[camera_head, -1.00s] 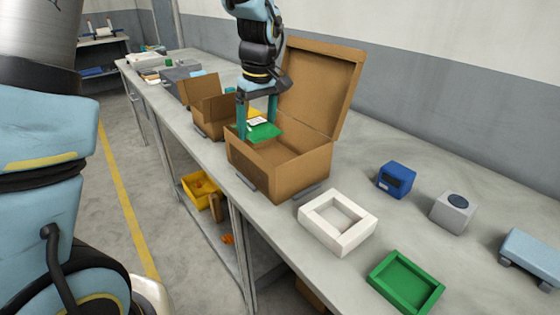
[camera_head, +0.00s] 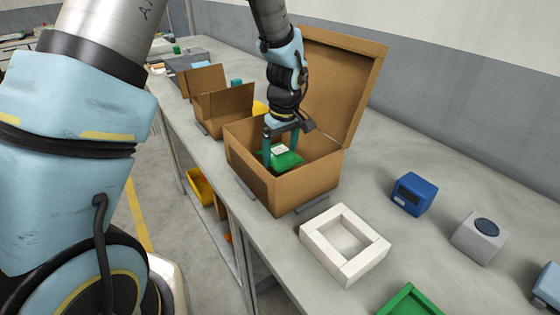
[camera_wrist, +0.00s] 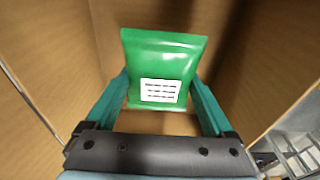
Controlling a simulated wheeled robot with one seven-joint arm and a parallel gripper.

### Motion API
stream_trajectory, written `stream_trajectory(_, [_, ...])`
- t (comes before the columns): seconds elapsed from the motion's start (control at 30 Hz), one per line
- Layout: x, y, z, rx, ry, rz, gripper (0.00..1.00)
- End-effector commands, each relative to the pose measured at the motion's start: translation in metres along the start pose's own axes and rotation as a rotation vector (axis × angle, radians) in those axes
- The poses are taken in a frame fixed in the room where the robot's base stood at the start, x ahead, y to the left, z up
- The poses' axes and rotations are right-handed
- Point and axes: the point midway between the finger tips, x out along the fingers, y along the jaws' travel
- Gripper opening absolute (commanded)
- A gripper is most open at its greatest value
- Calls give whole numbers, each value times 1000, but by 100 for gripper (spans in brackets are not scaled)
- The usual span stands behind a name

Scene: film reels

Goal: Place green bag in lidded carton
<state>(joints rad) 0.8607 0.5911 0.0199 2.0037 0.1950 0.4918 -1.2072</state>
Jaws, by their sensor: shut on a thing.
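The green bag (camera_head: 286,160) has a white printed label and is inside the open mouth of the lidded carton (camera_head: 305,188). The carton is brown cardboard, and its lid (camera_head: 345,75) stands raised at the back. My gripper (camera_head: 282,149) reaches down into the carton and is shut on the bag. In the wrist view the bag (camera_wrist: 162,68) sits between the two teal fingers, with carton walls (camera_wrist: 265,60) around it. I cannot tell whether the bag touches the carton floor.
A second open carton (camera_head: 226,110) stands behind on the left. A white square frame (camera_head: 372,262), a blue box (camera_head: 413,194), a grey block (camera_head: 480,238) and a green tray (camera_head: 410,302) lie on the bench to the right. Bare bench (camera_head: 440,150) lies behind them.

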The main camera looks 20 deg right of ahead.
Motion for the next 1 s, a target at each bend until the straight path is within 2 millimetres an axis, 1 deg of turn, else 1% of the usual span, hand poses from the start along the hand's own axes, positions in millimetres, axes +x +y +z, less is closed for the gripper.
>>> stream_trajectory(0.1, [18,-1,3,2,-3,-6,21])
stream_trajectory(0.2, [29,-1,4,1,-2,-4,21])
stream_trajectory(0.3, [34,0,4,1,-1,-1,21])
stream_trajectory(0.53, [34,0,4,1,0,-1,21])
stream_trajectory(0.63, [38,0,5,0,-1,-1,21])
stream_trajectory(0.67, [37,-1,5,0,-1,-1,89])
stream_trajectory(0.77, [37,-1,5,0,-1,-2,100])
stream_trajectory(1.0, [36,-1,4,0,-1,-2,100])
